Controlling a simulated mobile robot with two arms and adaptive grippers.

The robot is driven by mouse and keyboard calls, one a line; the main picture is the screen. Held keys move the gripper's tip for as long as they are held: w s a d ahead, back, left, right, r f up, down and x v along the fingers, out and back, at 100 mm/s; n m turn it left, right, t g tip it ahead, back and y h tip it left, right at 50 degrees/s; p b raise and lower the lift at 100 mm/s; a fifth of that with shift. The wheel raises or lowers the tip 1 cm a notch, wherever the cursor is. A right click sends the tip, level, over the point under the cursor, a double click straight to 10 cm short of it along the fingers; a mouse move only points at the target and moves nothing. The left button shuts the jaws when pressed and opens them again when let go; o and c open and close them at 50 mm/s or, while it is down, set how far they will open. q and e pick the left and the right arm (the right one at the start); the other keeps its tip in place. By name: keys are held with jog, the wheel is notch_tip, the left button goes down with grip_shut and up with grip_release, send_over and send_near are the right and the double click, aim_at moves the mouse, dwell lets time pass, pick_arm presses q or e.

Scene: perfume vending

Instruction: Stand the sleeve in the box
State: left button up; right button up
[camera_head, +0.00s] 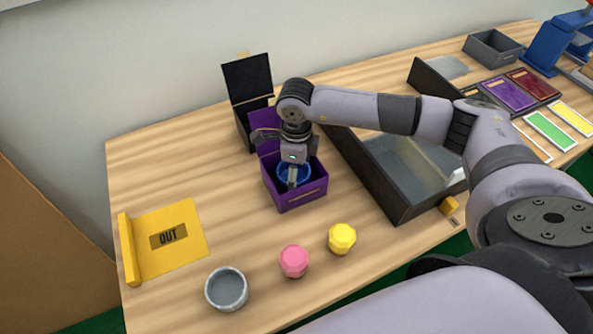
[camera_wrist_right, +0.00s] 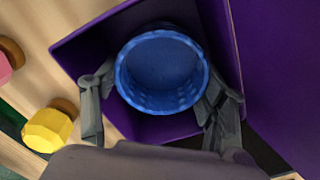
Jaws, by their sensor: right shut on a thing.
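The purple box (camera_head: 299,195) stands open on the table, left of centre in the head view. It fills much of the right wrist view, where its purple wall (camera_wrist_right: 103,50) shows. The sleeve (camera_head: 307,173) is a round blue cup-like piece; it shows in the right wrist view (camera_wrist_right: 162,72) with its round opening towards the camera. My right gripper (camera_head: 292,182) points down into the purple box and is shut on the sleeve, one finger on each side. The sleeve is inside the box's opening; whether it touches the floor is hidden. My left gripper is not in view.
A black open-lidded box (camera_head: 247,82) stands just behind. A large dark tray (camera_head: 398,211) lies to the right. A pink cap (camera_head: 294,261), a yellow cap (camera_head: 342,238) and a grey cup (camera_head: 227,289) stand in front. The yellow OUT mat (camera_head: 190,220) lies left.

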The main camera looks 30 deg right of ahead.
jog(key=o, duration=0.6)
jog(key=shift+r+p, duration=0.25)
jog(key=shift+p, duration=0.1)
jog(key=shift+r+p, duration=0.45)
notch_tip(320, 180, up, 12)
jog(key=b, duration=0.2)
jog(key=shift+f+b, duration=0.1)
jog(key=shift+b, duration=0.3)
